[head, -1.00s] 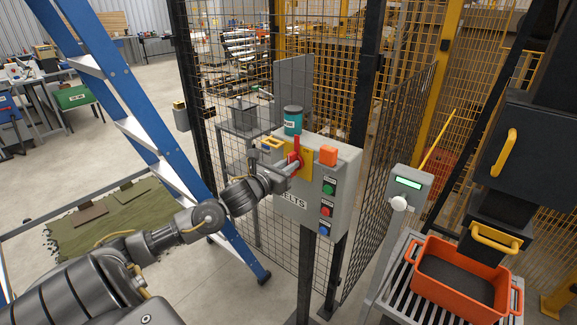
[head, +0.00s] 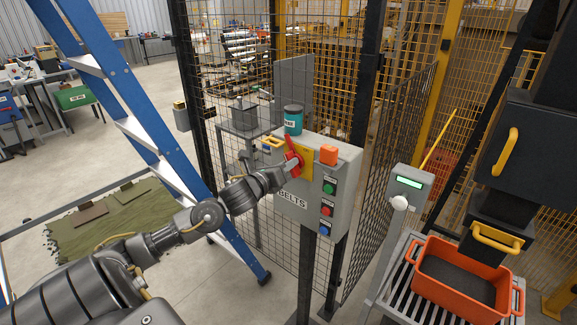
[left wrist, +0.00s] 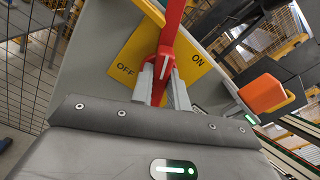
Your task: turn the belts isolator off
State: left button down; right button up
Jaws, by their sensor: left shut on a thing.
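The belts isolator is a red handle (head: 292,150) on a yellow plate (head: 306,156), on the front of a grey box (head: 290,205) lettered BELTS. My left gripper (head: 290,167) is at the handle. In the left wrist view its fingers (left wrist: 164,88) are shut on the red handle (left wrist: 170,30), one on each side. There the yellow plate (left wrist: 135,52) reads OFF left of the handle and ON right of it, and the handle lies between the two words. In the head view the handle leans to the upper left. My right gripper is not in view.
Green, red and blue buttons (head: 326,210) sit right of the isolator. A blue ladder (head: 128,125) is left, near my arm. Mesh fencing stands behind. An orange crate (head: 424,290) is at lower right.

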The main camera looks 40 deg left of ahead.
pick_arm(q)
jog(key=shift+a+f+n+p, duration=0.2)
jog(key=shift+n+p, duration=0.75)
jog(key=shift+n, duration=2.15)
jog(key=shift+a+f+n+p, duration=0.15)
jog(key=shift+n+p, duration=0.75)
jog(key=shift+n, duration=2.2)
jog(key=shift+d, duration=0.15)
jog(key=c, duration=1.4)
grip_release()
jog(key=shift+o, duration=0.2)
jog(key=shift+s, duration=0.1)
